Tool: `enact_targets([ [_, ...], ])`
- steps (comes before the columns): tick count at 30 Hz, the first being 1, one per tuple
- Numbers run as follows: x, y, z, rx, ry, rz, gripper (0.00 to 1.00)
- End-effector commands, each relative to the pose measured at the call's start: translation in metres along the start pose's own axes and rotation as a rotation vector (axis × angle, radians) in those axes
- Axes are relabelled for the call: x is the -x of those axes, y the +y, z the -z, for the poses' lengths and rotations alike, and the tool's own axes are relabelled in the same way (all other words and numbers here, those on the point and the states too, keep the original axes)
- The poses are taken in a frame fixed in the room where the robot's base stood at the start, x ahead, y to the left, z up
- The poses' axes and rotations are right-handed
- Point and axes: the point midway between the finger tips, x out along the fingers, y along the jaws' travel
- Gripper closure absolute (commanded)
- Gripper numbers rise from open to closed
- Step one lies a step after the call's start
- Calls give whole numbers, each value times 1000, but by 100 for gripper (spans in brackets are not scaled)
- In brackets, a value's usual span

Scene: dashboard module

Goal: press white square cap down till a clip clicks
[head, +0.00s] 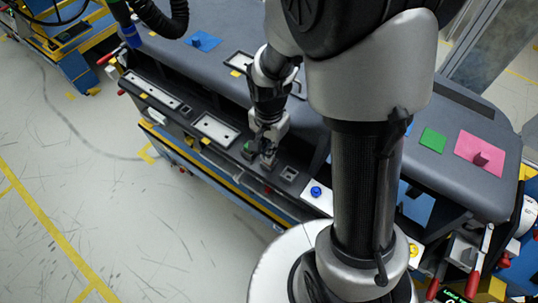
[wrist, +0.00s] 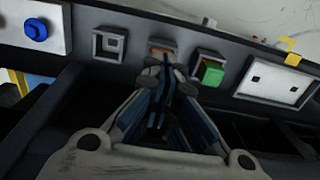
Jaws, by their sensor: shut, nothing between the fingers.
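Behind the fingertips is a partly hidden orange-brown square spot (wrist: 162,46). In the head view my gripper (head: 267,160) is low over the panel; contact cannot be told.
A white plate with a blue round button (wrist: 36,30) lies left of the square frame. A white plate with two dark holes (wrist: 278,80) lies right of the green cap. A yellow tab (wrist: 292,58) is at the panel edge. The dark dashboard ledge runs along the front.

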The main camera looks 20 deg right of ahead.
Motion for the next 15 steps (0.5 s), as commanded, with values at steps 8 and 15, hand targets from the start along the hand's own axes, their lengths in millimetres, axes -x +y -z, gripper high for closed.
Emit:
enact_targets([
  [8,-5,0,0,0,0,0,100],
  [15,-8,0,0,0,0,0,100],
])
